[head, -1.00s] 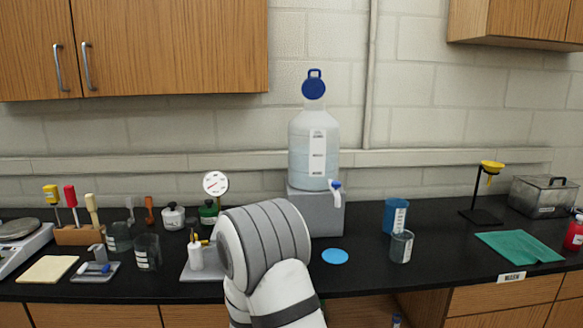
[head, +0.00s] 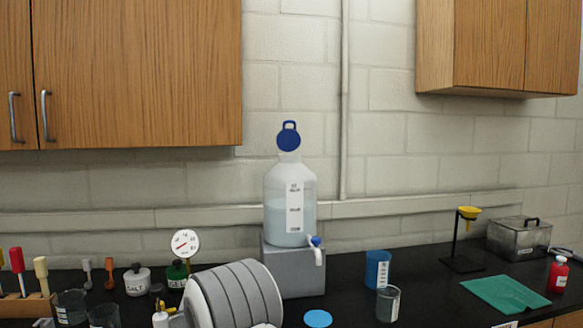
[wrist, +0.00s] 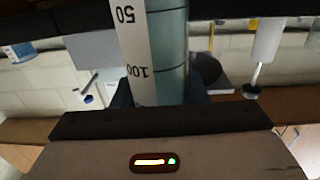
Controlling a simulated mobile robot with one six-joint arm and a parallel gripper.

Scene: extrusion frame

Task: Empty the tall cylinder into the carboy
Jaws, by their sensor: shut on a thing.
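The carboy (head: 289,205) is a clear bottle holding pale liquid, standing on a grey block in the head view. Its blue cap (head: 289,137) is tipped up above the mouth, and a white spigot with a blue knob (head: 316,246) is low on its right. In the wrist view, my gripper (wrist: 158,98) is shut on the tall cylinder (wrist: 172,40), a clear tube with a white scale strip. Its numbers 50 and 100 read upside down, and bluish content shows. In the head view my arm covers the lower middle; the cylinder and gripper are hidden.
The grey block (head: 294,273) carries the carboy. A blue beaker (head: 377,269) and a glass beaker (head: 388,304) stand to its right. A round dial (head: 186,243) and jars stand left. Wall cabinets (head: 500,45) hang at upper left and right.

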